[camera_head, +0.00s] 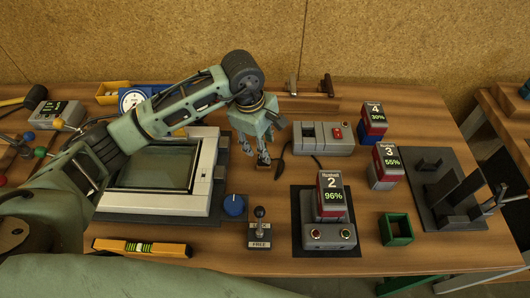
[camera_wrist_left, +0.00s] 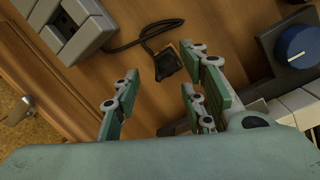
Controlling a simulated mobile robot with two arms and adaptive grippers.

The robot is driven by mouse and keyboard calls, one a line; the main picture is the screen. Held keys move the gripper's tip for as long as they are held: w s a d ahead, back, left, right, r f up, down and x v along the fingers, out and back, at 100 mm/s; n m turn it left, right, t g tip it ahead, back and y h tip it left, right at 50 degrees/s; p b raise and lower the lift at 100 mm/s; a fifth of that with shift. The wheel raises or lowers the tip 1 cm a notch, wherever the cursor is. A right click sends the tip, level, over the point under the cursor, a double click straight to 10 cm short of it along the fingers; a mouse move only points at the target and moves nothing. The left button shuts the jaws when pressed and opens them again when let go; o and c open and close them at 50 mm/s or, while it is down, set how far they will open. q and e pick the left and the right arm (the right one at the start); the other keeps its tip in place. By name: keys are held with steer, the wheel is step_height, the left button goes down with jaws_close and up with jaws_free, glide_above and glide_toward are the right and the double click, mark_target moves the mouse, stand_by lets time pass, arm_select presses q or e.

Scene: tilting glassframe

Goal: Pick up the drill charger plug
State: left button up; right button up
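The drill charger plug (camera_wrist_left: 168,64) is a small dark block lying on the wooden bench, on the end of a black cable (camera_wrist_left: 125,44). The cable leads to the grey charger (camera_wrist_left: 75,28) at the upper left of the left wrist view; this charger (camera_head: 324,138) also shows right of centre in the head view. My left gripper (camera_head: 262,158) points down over the bench, left of the charger. In the left wrist view its fingers (camera_wrist_left: 160,82) are spread and empty, with the plug below and between their tips. In the head view the plug is hard to make out beside the fingers. My right gripper is not in view.
A glass-fronted frame (camera_head: 157,165) lies left of the gripper. A blue knob (camera_head: 234,205) and a small lever (camera_head: 260,228) stand in front. Numbered batteries (camera_head: 331,195) stand to the right, with a green open box (camera_head: 396,229) and a dark fixture (camera_head: 447,190).

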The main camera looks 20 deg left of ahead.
arm_select(q)
steer(key=shift+s+d+f+p, duration=0.1)
steer(key=shift+s+f+p, duration=0.05)
steer(key=shift+f+p, duration=0.35)
steer(key=shift+s+d+f+p, duration=0.1)
steer(key=shift+f+p, duration=0.3)
steer(key=shift+f, duration=0.15)
steer(key=shift+w+f, duration=0.15)
steer(key=shift+f, duration=0.45)
steer(key=shift+w+f, duration=0.15)
steer(key=shift+f, duration=0.45)
steer(key=shift+d+f, duration=0.1)
steer(key=shift+f, duration=0.2)
jaws_close()
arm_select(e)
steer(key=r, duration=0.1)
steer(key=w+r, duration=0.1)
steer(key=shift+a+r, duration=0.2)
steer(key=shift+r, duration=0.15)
arm_select(q)
steer(key=shift+r, duration=0.1)
